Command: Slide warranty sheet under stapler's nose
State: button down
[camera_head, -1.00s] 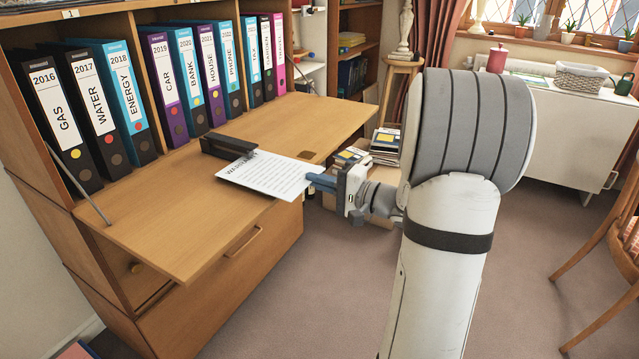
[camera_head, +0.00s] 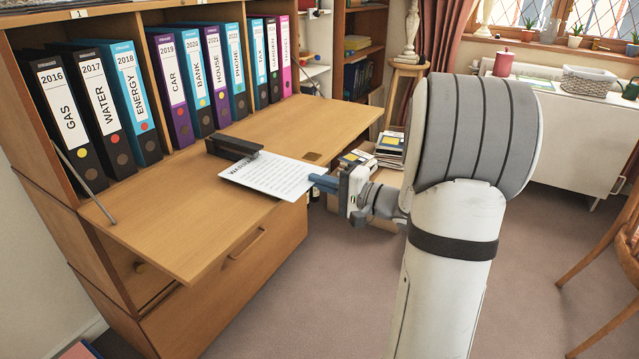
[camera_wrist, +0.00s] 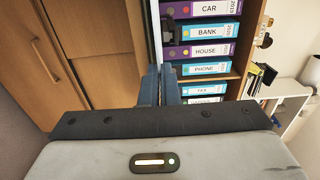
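The white warranty sheet (camera_head: 272,178) extends over the front edge of the fold-down desk flap, its printed side up. The dark stapler (camera_head: 232,148) lies on the flap at the sheet's far left edge. The sheet's far edge meets the stapler's right end; I cannot tell whether any of it lies beneath the nose. My gripper (camera_head: 322,183), with blue fingers, is shut on the sheet's right edge, just off the flap. In the wrist view the fingers (camera_wrist: 158,86) are close together around the sheet (camera_wrist: 157,35), seen nearly edge-on as a thin pale strip.
Several binders (camera_head: 125,100) stand upright in the bureau behind the flap. The flap's left part (camera_head: 165,220) and right part (camera_head: 315,125) are clear. Stacked books (camera_head: 388,148) sit in a box beyond my gripper. A wooden chair (camera_head: 610,240) is at far right.

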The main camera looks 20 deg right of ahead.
jog(key=shift+f+b, duration=0.1)
jog(key=shift+b, duration=0.25)
dwell(0.4)
jog(key=c, duration=2.1)
grip_release()
jog(key=o, duration=0.4)
jog(key=o, duration=0.6)
jog(key=shift+c, duration=0.2)
jog(key=b+v, duration=0.1)
jog(key=v, duration=0.7)
jog(key=shift+b, duration=0.3)
